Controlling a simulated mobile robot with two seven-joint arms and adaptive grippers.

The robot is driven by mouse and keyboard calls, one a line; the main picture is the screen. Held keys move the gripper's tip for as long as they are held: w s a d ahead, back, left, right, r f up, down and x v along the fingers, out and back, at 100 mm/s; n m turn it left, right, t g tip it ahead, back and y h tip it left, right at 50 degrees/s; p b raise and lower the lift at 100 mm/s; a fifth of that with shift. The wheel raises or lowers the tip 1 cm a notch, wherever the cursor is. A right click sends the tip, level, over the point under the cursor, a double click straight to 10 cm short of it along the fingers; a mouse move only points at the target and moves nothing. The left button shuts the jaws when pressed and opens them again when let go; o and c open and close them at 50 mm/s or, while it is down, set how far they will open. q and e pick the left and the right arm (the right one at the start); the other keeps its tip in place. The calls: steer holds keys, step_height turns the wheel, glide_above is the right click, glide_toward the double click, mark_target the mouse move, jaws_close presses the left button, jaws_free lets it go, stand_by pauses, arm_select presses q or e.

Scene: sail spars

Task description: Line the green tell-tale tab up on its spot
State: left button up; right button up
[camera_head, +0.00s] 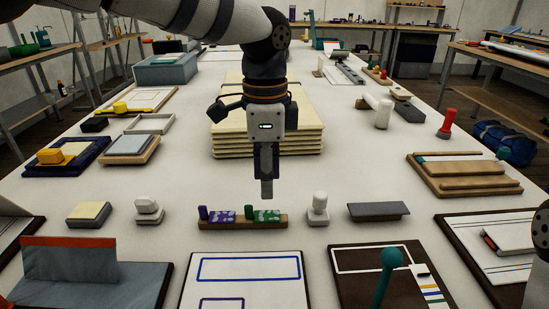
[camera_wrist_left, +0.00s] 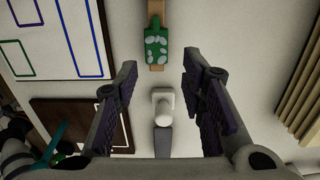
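The green tell-tale tab (camera_head: 265,216), patterned with pale spots, lies on a narrow wooden rest (camera_head: 240,226) beside a purple tab (camera_head: 221,216). The green tab also shows in the left wrist view (camera_wrist_left: 157,47). A white board (camera_head: 245,287) in front of the rest has blue outlines. In the left wrist view, the board also bears a green outline (camera_wrist_left: 22,75). My left gripper (camera_head: 267,192) points down, apparently above and behind the rest. In the left wrist view its fingers (camera_wrist_left: 160,65) are wide apart with nothing held. My right gripper is not in view.
A white knobbed piece (camera_head: 318,210) and a grey block (camera_head: 378,211) stand right of the rest. A dark board (camera_head: 350,287) with a teal-knobbed post (camera_head: 388,265) is front right. A stack of cream boards (camera_head: 305,140) lies behind my left gripper.

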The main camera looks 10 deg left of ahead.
mark_target(266, 215)
arm_select(q)
steer(key=f, duration=0.2)
steer(key=f+b, duration=0.1)
steer(key=f, duration=0.4)
steer(key=shift+s, duration=0.35)
steer(key=shift+w+r, duration=0.1)
steer(key=shift+r, duration=0.1)
steer(key=c, duration=0.7)
steer(key=shift+r+p, duration=0.4)
steer(key=shift+r, duration=2.15)
steer(key=shift+c, duration=0.3)
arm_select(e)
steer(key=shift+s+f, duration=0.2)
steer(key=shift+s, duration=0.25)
